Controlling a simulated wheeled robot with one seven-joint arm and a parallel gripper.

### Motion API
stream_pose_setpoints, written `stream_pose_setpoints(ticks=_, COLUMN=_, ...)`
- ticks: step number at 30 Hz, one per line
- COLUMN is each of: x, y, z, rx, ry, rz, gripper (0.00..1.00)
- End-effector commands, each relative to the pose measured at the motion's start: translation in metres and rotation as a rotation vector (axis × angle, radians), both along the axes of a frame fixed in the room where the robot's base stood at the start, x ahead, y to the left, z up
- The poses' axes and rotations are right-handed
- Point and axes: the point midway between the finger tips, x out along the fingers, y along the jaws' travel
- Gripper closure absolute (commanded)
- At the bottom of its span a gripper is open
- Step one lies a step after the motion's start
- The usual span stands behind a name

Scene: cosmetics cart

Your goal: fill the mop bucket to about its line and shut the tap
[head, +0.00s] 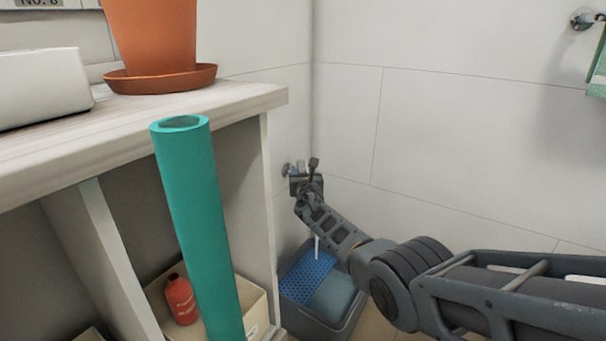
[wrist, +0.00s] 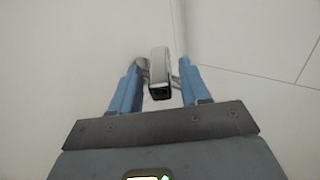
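The tap (head: 287,170) is on the wall in the corner, partly hidden by my gripper (head: 303,178). In the wrist view the silver tap part (wrist: 160,72) is between the two blue fingers of my gripper (wrist: 158,80). The fingers are apart, with a gap on each side of it. The grey mop bucket (head: 312,327) is on the floor below, with a blue perforated grid on its left side. Bluish water (head: 332,298) shows on the right. A thin white stream (head: 317,247) falls toward the bucket. I cannot make out the fill line.
A teal upright tube (head: 195,220) stands in front of the shelf unit (head: 262,100). A terracotta pot (head: 152,35) on a saucer stands on top. A red bottle (head: 181,300) is in a box on a lower shelf. A green cloth (head: 598,75) hangs at the right.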

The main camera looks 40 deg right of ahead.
Motion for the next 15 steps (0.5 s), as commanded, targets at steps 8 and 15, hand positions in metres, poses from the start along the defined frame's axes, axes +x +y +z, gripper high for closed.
stream_pose_setpoints(ticks=8, x=-0.0002, y=0.0000, z=-0.0003, rx=0.000, ry=0.000, rz=0.000, gripper=0.82)
stream_pose_setpoints(ticks=15, x=-0.0002, y=0.0000, z=-0.0004, rx=0.000, ry=0.000, rz=0.000, gripper=1.00)
